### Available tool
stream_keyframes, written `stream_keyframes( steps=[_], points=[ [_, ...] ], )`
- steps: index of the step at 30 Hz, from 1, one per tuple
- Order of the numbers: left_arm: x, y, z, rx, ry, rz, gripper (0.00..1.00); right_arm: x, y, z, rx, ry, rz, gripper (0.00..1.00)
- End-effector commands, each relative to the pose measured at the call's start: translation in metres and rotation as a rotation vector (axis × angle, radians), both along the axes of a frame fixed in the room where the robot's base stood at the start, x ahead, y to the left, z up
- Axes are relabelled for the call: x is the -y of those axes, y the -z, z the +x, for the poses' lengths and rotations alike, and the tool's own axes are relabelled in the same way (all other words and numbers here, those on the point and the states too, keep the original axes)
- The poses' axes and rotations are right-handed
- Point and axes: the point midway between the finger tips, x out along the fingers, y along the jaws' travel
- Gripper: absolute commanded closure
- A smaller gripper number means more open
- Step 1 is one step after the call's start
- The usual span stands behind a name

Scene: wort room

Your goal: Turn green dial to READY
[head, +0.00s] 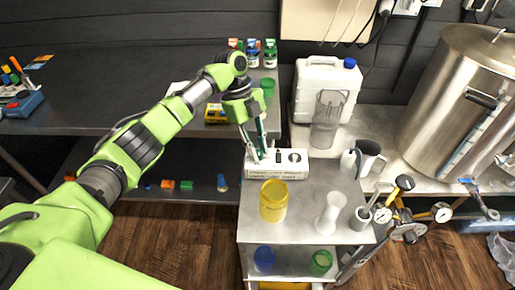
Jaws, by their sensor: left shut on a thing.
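A white control box (276,172) with small lettering along its front sits at the back left of the steel cart top. A dark round dial (295,157) shows on its right part. My left gripper (259,155) reaches down onto the left part of the box, its fingers pointing downward and shut on the green dial there. The fingers hide nearly all of this dial, and its setting and the READY mark cannot be read from here. My right gripper is not in view.
A yellow jar (273,201) and a white hourglass-shaped holder (330,213) stand in front of the box. A clear pitcher (328,120) and white canister (325,82) stand behind. A large steel kettle (455,95) and gauges are at right.

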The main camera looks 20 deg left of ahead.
Motion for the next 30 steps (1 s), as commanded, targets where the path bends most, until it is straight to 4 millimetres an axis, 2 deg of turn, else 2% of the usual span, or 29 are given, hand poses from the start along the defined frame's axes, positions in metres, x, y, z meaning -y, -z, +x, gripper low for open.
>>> stream_keyframes(
  steps=[4,5,6,7,16,20,23,30],
  points=[
    [0.0,0.0,0.0,0.001,-0.001,0.001,1.0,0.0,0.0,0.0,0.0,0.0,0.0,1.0],
    [0.0,0.0,0.0,0.001,-0.001,0.001,0.78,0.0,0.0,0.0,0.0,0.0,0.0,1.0],
    [0.0,0.0,0.0,0.001,-0.001,0.001,0.67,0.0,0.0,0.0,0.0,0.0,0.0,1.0],
    [0.0,0.0,0.0,0.001,-0.001,0.001,0.64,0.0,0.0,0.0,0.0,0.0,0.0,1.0],
    [0.0,0.0,0.0,0.001,-0.002,0.001,0.64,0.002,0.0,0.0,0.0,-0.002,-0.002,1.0],
    [-0.003,-0.008,0.002,0.003,-0.003,0.001,0.64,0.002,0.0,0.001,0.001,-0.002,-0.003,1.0],
    [-0.008,-0.022,0.006,0.005,-0.003,0.0,0.64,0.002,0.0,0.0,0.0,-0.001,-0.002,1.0],
    [-0.025,-0.07,0.015,0.003,-0.004,0.001,0.64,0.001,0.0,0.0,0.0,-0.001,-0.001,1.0]
  ],
)
